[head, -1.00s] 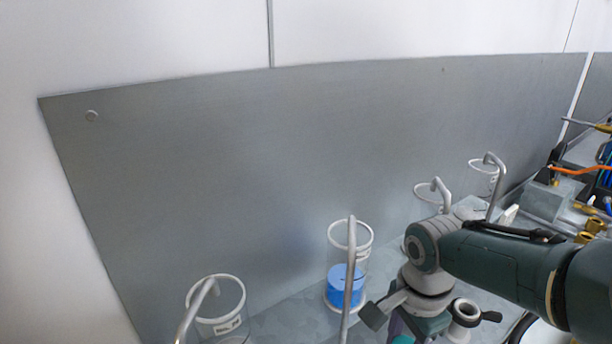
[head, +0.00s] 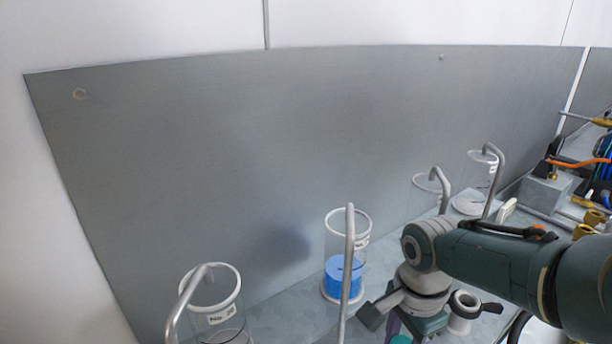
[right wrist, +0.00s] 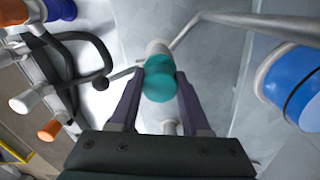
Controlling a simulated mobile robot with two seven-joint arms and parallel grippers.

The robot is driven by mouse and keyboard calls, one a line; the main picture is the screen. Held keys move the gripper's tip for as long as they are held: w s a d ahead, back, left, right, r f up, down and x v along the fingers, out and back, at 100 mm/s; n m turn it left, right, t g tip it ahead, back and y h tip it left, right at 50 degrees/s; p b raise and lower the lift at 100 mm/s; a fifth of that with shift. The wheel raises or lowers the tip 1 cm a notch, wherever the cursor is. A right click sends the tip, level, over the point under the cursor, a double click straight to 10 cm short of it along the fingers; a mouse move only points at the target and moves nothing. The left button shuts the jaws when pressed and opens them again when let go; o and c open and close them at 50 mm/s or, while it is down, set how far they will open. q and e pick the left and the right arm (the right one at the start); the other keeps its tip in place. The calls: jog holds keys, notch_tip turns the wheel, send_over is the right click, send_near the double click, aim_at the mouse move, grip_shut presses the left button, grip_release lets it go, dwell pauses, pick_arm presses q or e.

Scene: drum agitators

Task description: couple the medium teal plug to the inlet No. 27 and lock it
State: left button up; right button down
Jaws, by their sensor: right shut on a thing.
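My right gripper (right wrist: 158,92) has its purple fingers on either side of a teal plug (right wrist: 160,78) and is shut on it. In the head view the teal plug (head: 401,340) shows only as a sliver at the bottom edge, under my wrist. A pale round fitting (right wrist: 158,48) is right beyond the plug in the right wrist view; I cannot tell whether they touch or are joined. A pale port with dark lever arms (head: 466,302) stands right of my wrist. I cannot read No. 27 on any inlet. My left gripper is out of view.
Clear cylinders with white rims stand along the grey back panel (head: 250,150), each near a bent metal pipe (head: 347,270). One holds blue content (head: 344,278); the front-left one (head: 215,300) bears a partly legible label. Hoses and brass fittings crowd the right.

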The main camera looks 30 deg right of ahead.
jog(key=shift+f+b, duration=0.3)
jog(key=shift+f, duration=0.1)
dwell(0.6)
jog(key=shift+c, duration=1.4)
grip_release()
jog(key=shift+r, duration=0.1)
notch_tip(320, 180, up, 8)
jog(key=p, duration=0.8)
jog(key=shift+f, duration=0.2)
